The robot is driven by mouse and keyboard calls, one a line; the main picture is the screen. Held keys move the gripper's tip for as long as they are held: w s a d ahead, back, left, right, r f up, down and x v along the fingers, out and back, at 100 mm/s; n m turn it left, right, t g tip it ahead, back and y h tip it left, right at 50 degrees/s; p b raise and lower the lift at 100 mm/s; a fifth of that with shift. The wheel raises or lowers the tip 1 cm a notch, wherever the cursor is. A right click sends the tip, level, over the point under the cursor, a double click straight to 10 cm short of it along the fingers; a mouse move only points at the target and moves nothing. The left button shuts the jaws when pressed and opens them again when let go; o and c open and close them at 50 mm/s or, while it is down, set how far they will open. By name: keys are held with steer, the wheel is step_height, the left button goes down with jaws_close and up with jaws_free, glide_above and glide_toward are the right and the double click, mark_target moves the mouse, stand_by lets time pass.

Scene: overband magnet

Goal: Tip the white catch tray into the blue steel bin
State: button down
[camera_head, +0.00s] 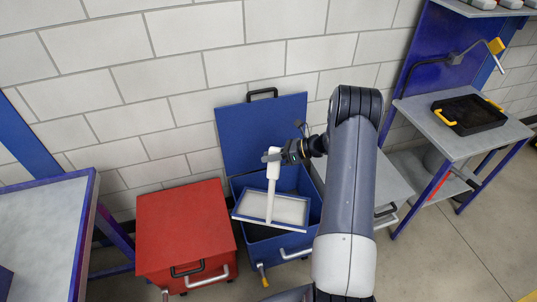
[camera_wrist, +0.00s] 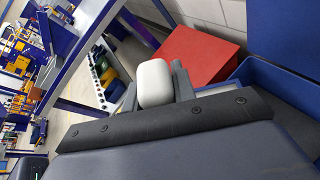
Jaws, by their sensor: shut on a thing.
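The white catch tray (camera_head: 272,207) hangs tilted over the open blue steel bin (camera_head: 312,208) in the head view. My gripper (camera_head: 274,158) is shut on the upright white handle of the tray. The tray's inner face shows pale grey and looks empty from here. The bin's blue lid (camera_head: 262,130) stands raised against the wall. In the wrist view the rounded white handle end (camera_wrist: 155,83) sits between the fingers, and the blue bin (camera_wrist: 285,85) shows at the right. The tray's far underside and most of the bin's inside are hidden.
A closed red bin (camera_head: 185,230) stands just left of the blue one. A grey-topped table (camera_head: 40,225) is at far left. A workbench (camera_head: 480,140) at right holds a black tray with yellow handles (camera_head: 468,113). Open floor (camera_head: 440,250) lies at the front right.

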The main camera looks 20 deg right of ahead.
steer(key=s+a+n+t+b, duration=0.1)
steer(key=s+a, duration=0.2)
steer(key=s, duration=0.2)
steer(key=s+a+n+h+b, duration=0.1)
steer(key=s+a+n, duration=0.1)
steer(key=s, duration=0.3)
steer(key=shift+s+a+t, duration=0.35)
steer(key=shift+a+t, duration=0.05)
steer(key=shift+a, duration=0.1)
stand_by(0.4)
